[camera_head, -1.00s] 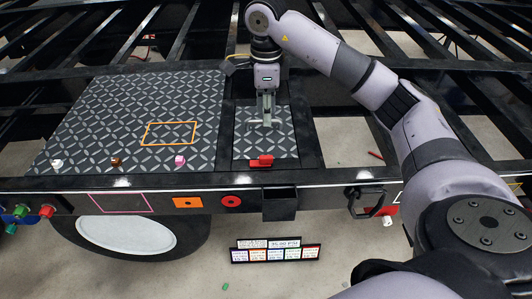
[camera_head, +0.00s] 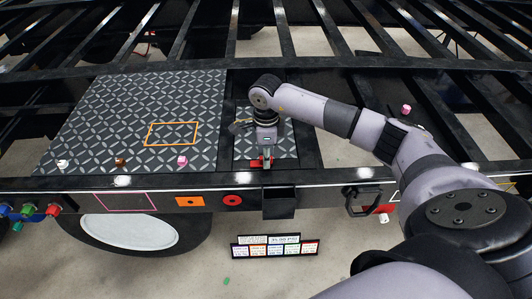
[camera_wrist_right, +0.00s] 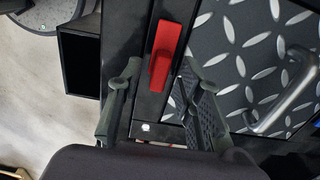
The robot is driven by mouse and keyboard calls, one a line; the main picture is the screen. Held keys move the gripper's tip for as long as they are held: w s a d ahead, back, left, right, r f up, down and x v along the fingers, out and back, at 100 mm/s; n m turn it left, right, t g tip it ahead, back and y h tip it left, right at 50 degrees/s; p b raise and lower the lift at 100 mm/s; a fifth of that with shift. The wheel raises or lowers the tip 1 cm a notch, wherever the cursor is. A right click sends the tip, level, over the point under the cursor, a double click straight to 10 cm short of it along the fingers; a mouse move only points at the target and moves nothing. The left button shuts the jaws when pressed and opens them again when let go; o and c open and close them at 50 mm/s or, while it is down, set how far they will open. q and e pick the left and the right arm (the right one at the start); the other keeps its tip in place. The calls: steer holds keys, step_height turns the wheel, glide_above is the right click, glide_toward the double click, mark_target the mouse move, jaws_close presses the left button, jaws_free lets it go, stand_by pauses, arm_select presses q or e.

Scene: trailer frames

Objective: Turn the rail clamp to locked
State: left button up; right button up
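The rail clamp is a red lever (camera_wrist_right: 166,50) near the front edge of the small diamond-plate panel (camera_wrist_right: 240,40). In the head view the clamp (camera_head: 255,163) shows as red bits beside and below my right gripper (camera_head: 263,160), which partly hides it. In the wrist view my right gripper (camera_wrist_right: 160,72) has its two dark fingers apart, one on each side of the red lever. I cannot tell whether either finger touches it. A silver bar handle (camera_wrist_right: 285,108) stands on the panel to the right in the wrist view. My left gripper is not in view.
A black open box (camera_head: 279,203) hangs on the front rail (camera_head: 330,178) just below the clamp. A larger diamond plate (camera_head: 110,120) with an orange outline lies to the left. A black handle (camera_head: 362,199) sits on the rail at right.

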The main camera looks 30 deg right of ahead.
steer(key=shift+c, duration=0.5)
jaws_close()
steer(key=shift+m, duration=0.3)
steer(key=m+b, duration=0.1)
steer(key=m, duration=0.1)
steer(key=shift+m+b, duration=0.3)
steer(key=shift+m, duration=0.1)
steer(key=m+b, duration=0.1)
steer(key=m, duration=0.2)
steer(key=shift+m, duration=0.3)
steer(key=m+b, duration=0.1)
steer(key=m, duration=0.9)
steer(key=shift+r+m+b, duration=0.1)
steer(key=shift+m+b, duration=0.25)
steer(key=shift+m, duration=0.05)
steer(key=shift+w, duration=0.1)
